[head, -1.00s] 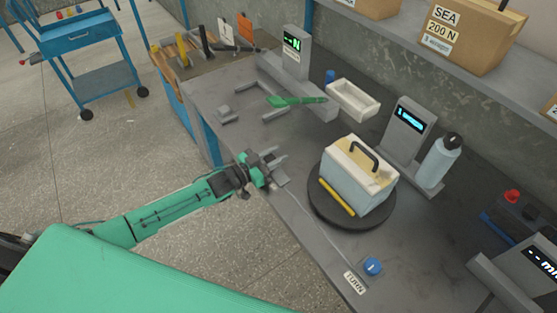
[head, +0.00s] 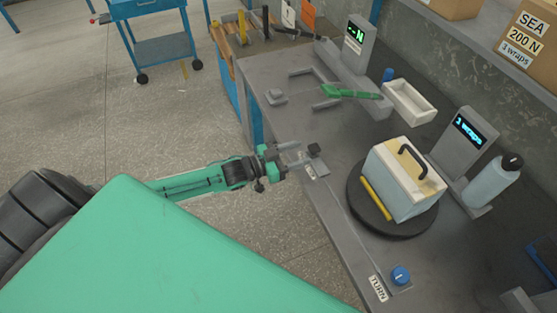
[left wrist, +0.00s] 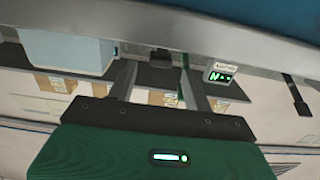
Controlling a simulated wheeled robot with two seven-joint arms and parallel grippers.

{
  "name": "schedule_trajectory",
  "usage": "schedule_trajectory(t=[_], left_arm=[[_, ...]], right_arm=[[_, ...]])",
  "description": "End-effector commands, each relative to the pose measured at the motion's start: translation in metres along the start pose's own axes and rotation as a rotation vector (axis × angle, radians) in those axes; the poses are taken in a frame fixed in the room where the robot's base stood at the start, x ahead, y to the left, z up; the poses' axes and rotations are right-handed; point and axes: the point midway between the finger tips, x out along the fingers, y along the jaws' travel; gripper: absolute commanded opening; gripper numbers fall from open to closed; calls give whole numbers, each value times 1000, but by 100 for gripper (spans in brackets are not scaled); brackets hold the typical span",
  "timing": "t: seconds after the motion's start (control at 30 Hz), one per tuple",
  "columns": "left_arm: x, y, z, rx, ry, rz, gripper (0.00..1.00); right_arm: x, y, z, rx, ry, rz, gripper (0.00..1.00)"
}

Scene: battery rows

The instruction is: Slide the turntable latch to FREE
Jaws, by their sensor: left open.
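The dark round turntable (head: 407,231) stands on the grey bench, with a white and pale blue battery (head: 390,186) with a black handle on it. A small dark block (head: 314,149), which may be the latch, is at the bench's front edge left of the turntable. A small label plate (head: 322,171) lies just in front of it, too small to read. My left gripper (head: 301,159) is open beside the block at the bench edge. In the left wrist view the dark block (left wrist: 160,61) shows beyond and between the spread fingers. I cannot tell any contact or the latch's setting.
A blue knob (head: 400,275) with a TURN label (head: 378,288) is at the bench's front right. A blue cart (head: 160,50) is at the far left.

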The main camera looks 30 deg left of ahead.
Motion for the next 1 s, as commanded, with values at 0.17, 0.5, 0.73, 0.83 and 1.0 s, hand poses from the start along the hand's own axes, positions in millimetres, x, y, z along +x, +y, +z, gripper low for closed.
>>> schedule_trajectory(t=[0.17,0.5,0.73,0.83,1.0], left_arm=[[-32,0,2,-1,-3,0,51],[-60,0,0,-1,0,0,51],[-62,0,-1,-1,1,0,51],[-62,0,-1,-1,1,0,51],[-62,0,0,-1,1,0,51]], right_arm=[[4,3,-8,2,8,3,36],[4,2,-8,3,3,2,36],[4,0,-3,3,-3,0,36],[4,-2,-3,4,-2,-1,36],[4,-5,-6,5,2,-5,36]])
